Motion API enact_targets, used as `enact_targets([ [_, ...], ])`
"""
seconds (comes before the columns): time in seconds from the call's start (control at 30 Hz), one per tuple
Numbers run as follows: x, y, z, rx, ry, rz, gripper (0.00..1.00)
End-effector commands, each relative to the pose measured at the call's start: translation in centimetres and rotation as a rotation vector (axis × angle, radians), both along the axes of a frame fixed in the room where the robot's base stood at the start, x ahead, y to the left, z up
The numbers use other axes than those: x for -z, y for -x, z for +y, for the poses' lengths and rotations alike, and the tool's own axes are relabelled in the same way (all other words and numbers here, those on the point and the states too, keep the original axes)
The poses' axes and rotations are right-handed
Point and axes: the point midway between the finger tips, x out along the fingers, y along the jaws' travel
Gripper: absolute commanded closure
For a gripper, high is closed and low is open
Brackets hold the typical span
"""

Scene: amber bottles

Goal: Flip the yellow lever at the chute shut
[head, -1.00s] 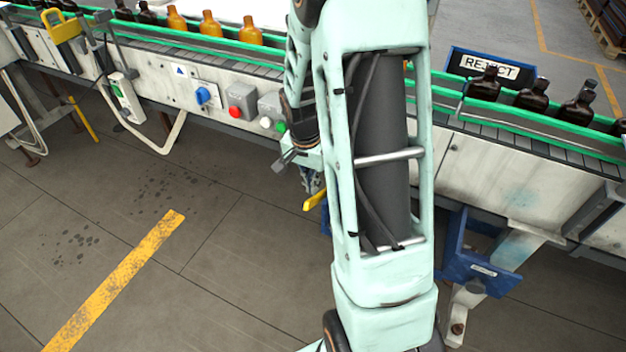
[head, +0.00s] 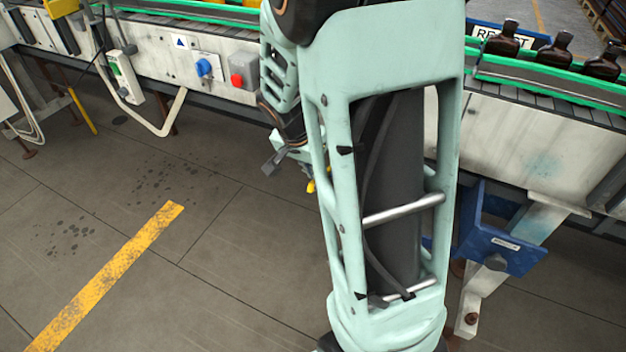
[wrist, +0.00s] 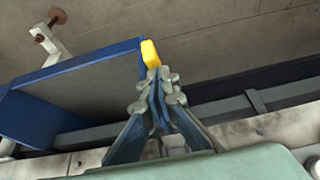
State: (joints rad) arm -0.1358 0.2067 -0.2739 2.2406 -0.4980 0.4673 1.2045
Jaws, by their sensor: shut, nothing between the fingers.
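The yellow lever (wrist: 150,53) shows in the wrist view just beyond the tips of my gripper (wrist: 158,84). The gripper is shut and empty, with its tips at or very near the lever's lower end; I cannot tell if they touch. In the head view only a small yellow piece of the lever (head: 311,186) shows beside my arm, which hides the rest. The blue chute (wrist: 22,118) lies left of the gripper in the wrist view. Part of what looks like the same blue chute (head: 505,250) shows right of my arm in the head view.
The conveyor (head: 540,110) with dark bottles (head: 555,48) runs along the back. A blue knob (head: 203,68) and a red button (head: 237,81) sit on its side panel. The floor at left, with a yellow stripe (head: 110,275), is clear.

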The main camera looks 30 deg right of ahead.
Motion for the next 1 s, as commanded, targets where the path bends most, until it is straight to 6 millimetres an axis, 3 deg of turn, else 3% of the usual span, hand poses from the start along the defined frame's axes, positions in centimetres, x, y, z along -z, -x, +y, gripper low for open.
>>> enact_targets([
  [0.03, 1.3, 0.0, 0.2, -0.006, 0.017, -0.014, 1.0],
  [1.0, 7.3, 1.3, 1.7, 0.0, 0.026, -0.019, 1.0],
])
